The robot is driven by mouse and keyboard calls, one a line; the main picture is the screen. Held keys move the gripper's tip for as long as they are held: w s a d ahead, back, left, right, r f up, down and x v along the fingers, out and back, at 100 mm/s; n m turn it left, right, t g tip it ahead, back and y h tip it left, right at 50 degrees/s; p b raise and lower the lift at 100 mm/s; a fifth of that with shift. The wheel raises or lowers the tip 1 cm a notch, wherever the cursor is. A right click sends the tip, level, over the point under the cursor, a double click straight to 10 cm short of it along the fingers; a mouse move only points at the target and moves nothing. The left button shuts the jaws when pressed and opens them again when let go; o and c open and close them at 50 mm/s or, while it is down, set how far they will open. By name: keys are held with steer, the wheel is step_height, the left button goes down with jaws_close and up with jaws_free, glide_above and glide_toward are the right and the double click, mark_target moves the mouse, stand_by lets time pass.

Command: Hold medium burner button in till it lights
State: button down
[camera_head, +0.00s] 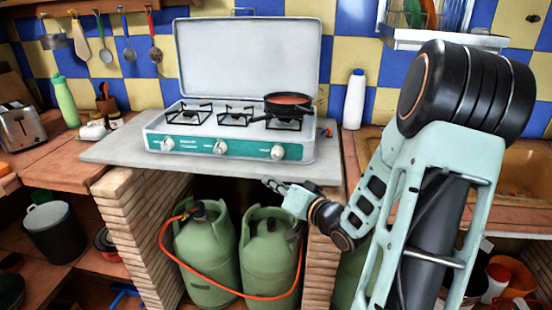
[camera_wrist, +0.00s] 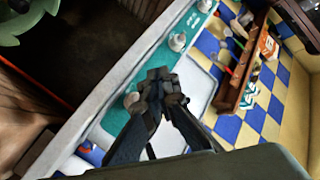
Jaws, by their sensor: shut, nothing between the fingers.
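A white camping stove (camera_head: 245,60) with a raised lid stands on a grey slab. Its teal front panel (camera_head: 190,147) carries a left knob (camera_head: 167,144), a middle knob (camera_head: 219,147) and a right knob (camera_head: 278,152). The labels are too small to read, so I cannot tell which is the medium one. No flame shows. My gripper (camera_head: 268,183) is shut and empty, in front of the slab and below the right knob. In the wrist view the shut fingertips (camera_wrist: 160,84) partly overlap the right knob (camera_wrist: 131,100); the middle knob (camera_wrist: 177,41) shows beyond. Contact is not clear.
A dark pan (camera_head: 288,104) sits on the right burner. The grey slab (camera_head: 130,150) juts out between the gripper and stove. Green gas bottles (camera_head: 205,255) with an orange hose (camera_head: 167,250) stand below. A white bottle (camera_head: 354,100) stands right of the stove.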

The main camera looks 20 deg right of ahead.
steer(key=w+d, duration=0.5)
steer(key=w, duration=0.2)
steer(key=shift+w, duration=0.15)
stand_by(1.5)
steer(key=shift+w+d+p, duration=0.2)
steer(key=shift+w+p, duration=0.1)
steer(key=shift+w, duration=0.05)
steer(key=shift+w+d, duration=0.3)
steer(key=shift+w, duration=0.05)
stand_by(1.6)
stand_by(0.8)
steer(key=shift+s+a+p, duration=0.3)
steer(key=shift+s+a, duration=0.2)
steer(key=shift+s, duration=0.2)
steer(key=shift+s+a, duration=0.7)
steer(key=shift+s, duration=0.35)
steer(key=shift+s+a, duration=0.7)
steer(key=shift+s, duration=0.35)
